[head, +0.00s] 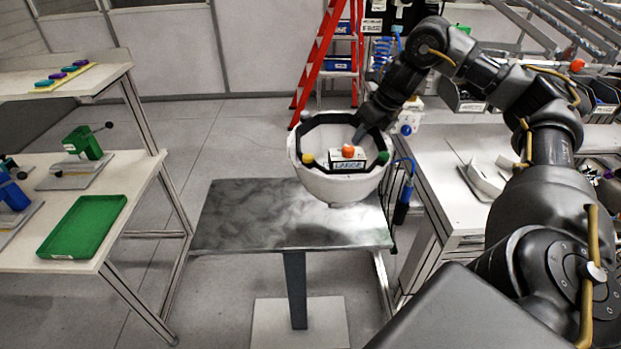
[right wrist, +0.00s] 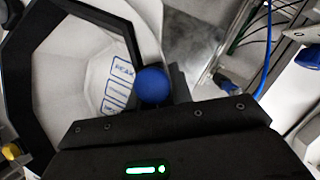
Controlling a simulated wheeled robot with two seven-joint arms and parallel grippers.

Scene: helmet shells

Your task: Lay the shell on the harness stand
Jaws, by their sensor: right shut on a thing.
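The shell (head: 322,183) is a white bowl, open side up, with a black eight-sided rim and small coloured balls on it. A label reading LARGE sits on its near side by an orange ball. My right gripper (head: 364,128) is shut on the shell's far right rim and holds it over a metal-topped table. In the right wrist view the shell's white inside (right wrist: 75,75) shows printed labels, and a blue ball is at the fingers (right wrist: 165,90). I see nothing that I can clearly name as the harness stand. My left gripper is out of view.
The metal tabletop (head: 235,220) on a single post is bare. A table at left holds a green tray (head: 83,226) and a green fixture (head: 83,143). A bench (head: 440,160) with white parts stands at right. A red ladder (head: 318,65) stands behind.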

